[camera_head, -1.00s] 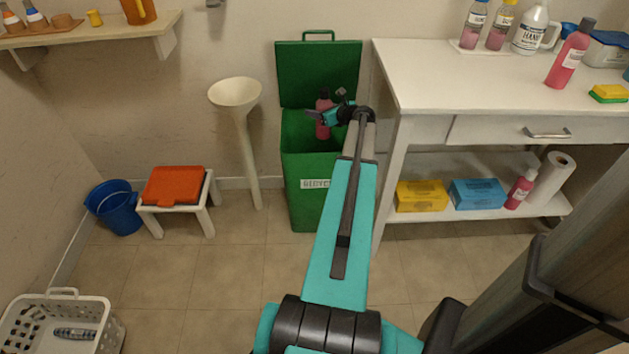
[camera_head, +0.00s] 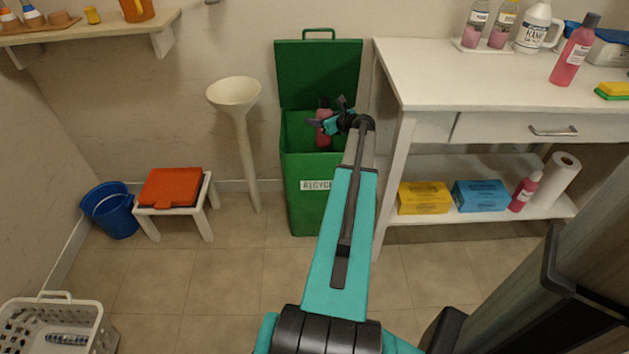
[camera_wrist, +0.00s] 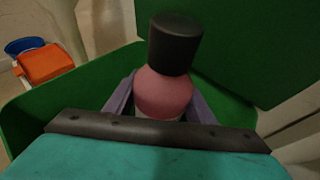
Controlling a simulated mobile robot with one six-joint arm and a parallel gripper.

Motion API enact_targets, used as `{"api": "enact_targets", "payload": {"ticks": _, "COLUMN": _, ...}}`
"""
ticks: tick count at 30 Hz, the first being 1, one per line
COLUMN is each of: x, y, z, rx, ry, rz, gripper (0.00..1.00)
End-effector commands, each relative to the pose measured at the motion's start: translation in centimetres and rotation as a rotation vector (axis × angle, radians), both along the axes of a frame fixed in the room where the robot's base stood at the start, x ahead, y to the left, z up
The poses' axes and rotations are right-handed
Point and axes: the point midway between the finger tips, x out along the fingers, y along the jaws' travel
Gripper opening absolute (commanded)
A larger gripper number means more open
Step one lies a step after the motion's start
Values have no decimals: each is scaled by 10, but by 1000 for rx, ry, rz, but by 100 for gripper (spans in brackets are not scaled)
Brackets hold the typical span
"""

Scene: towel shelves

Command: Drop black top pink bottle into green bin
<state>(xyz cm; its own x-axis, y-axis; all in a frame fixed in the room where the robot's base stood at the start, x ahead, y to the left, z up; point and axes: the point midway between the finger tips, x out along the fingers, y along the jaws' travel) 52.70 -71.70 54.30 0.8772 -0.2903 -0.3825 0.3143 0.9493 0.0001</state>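The pink bottle with a black top (camera_head: 323,136) is upright at the mouth of the green bin (camera_head: 301,205), its lower part inside the opening. My gripper (camera_head: 325,122) is shut on it from the right side. In the wrist view the bottle (camera_wrist: 164,92) stands between the two fingers, black cap up, with green bin walls around it. The bin's lid (camera_head: 318,75) is open and leans upright at the back. The bottle's bottom is hidden.
A white funnel stand (camera_head: 233,92) is left of the bin. A white table (camera_head: 430,85) right of it bears another pink bottle (camera_head: 573,55); a smaller pink bottle (camera_head: 522,193) is on its lower shelf. An orange-topped stool (camera_head: 171,187) and blue bucket (camera_head: 113,213) are left.

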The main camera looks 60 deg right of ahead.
Motion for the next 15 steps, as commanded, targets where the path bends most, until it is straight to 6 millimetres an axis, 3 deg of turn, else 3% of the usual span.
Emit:
{"api": "enact_targets", "payload": {"ticks": 1, "x": 0, "y": 0, "z": 0, "rx": 0, "ry": 0, "rz": 0, "gripper": 59}}
{"api": "enact_targets", "payload": {"ticks": 3, "x": 0, "y": 0, "z": 0, "rx": 0, "ry": 0, "rz": 0, "gripper": 69}}
{"api": "enact_targets", "payload": {"ticks": 15, "x": -3, "y": 1, "z": 1, "rx": 0, "ry": 0, "rz": 0, "gripper": 69}}
